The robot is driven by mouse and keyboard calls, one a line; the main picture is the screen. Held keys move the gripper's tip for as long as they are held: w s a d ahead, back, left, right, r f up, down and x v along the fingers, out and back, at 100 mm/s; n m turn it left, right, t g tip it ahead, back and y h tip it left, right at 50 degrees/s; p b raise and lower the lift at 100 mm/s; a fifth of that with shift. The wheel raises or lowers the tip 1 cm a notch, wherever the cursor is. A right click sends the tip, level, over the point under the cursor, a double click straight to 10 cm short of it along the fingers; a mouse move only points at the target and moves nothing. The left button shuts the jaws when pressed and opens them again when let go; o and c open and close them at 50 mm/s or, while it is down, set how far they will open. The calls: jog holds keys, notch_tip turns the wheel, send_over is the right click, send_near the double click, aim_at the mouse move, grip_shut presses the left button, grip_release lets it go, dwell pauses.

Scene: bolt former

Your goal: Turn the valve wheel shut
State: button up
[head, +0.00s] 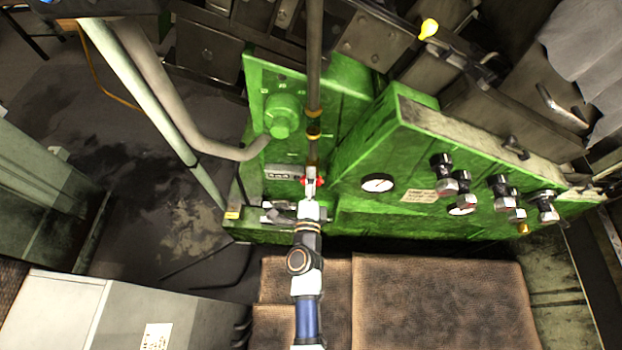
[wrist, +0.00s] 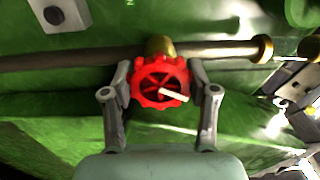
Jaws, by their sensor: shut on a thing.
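The red valve wheel (wrist: 143,97) is a small handwheel with a scalloped rim, in the middle of the wrist view. It sits in front of a brass fitting (wrist: 159,46) on a pipe. A short pale bar shows across its lower right. My gripper (wrist: 160,88) has one finger on each side of the wheel, and its fingertips close on the rim from left and right. In the head view, my gripper (head: 311,187) reaches the green machine, and only bits of the red wheel (head: 320,182) show beside it. The back of the wheel is hidden.
The green machine (head: 350,215) fills the middle. A vertical pipe (head: 314,60) rises above the wheel. A round gauge (head: 378,183) and several dark-and-silver knobs (head: 444,172) are to the right. A grey pipe (head: 215,148) bends in from the left. Brown mats (head: 440,300) lie below.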

jog(key=o, duration=1.2)
jog(key=shift+c, duration=0.2)
jog(key=s, duration=1.2)
jog(key=shift+a, duration=0.35)
